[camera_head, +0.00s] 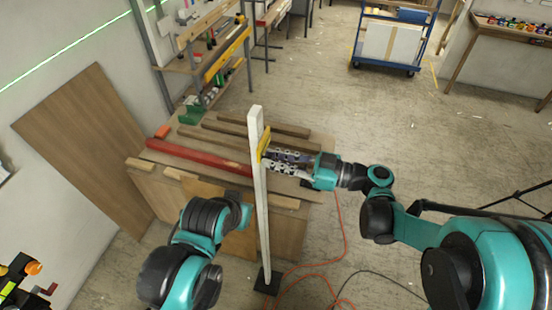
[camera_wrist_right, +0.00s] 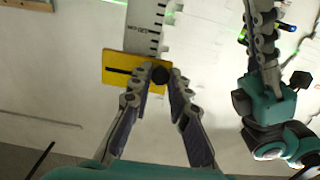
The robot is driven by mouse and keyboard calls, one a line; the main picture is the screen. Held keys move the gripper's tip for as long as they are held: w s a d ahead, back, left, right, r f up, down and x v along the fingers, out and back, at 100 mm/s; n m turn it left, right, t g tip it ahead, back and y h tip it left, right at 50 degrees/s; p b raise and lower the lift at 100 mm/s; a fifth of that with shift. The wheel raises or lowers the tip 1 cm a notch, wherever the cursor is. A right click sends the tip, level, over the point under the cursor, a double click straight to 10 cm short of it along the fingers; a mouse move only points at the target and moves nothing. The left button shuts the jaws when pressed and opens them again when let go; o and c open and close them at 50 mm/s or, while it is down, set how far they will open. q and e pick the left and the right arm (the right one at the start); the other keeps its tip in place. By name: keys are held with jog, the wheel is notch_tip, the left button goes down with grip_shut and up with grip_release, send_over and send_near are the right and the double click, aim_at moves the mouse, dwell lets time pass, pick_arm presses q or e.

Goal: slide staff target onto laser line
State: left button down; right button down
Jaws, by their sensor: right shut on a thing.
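The white staff (camera_head: 261,200) stands upright on a black foot (camera_head: 268,281). A yellow target (camera_head: 264,143) with a dark slot is on its upper part; it also shows in the wrist view (camera_wrist_right: 122,72). My right gripper (camera_head: 271,158) reaches it from the right and is shut on the target, its fingertips at the target's black knob (camera_wrist_right: 160,75). The green laser line (camera_head: 80,43) runs slanting across the wall at the upper left. My left gripper (camera_wrist_right: 262,35) shows at the right of the wrist view, apart from the target; its jaw opening is unclear.
A wooden bench (camera_head: 225,180) with a red beam (camera_head: 200,158) and planks is behind the staff. A wooden board (camera_head: 85,145) leans on the wall. Shelving (camera_head: 205,60) stands behind. An orange cable (camera_head: 341,240) lies on the floor at right.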

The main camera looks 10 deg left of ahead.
notch_tip(320, 180, down, 6)
jog(key=b, duration=0.4)
jog(key=shift+r+b, duration=0.2)
jog(key=shift+b, duration=0.15)
jog(key=c, duration=1.4)
grip_release()
jog(key=shift+c, duration=0.2)
jog(key=shift+d, duration=0.15)
jog(key=d, duration=1.1)
jog(key=shift+s+d, duration=0.2)
jog(key=shift+d, duration=0.2)
jog(key=shift+a, duration=0.1)
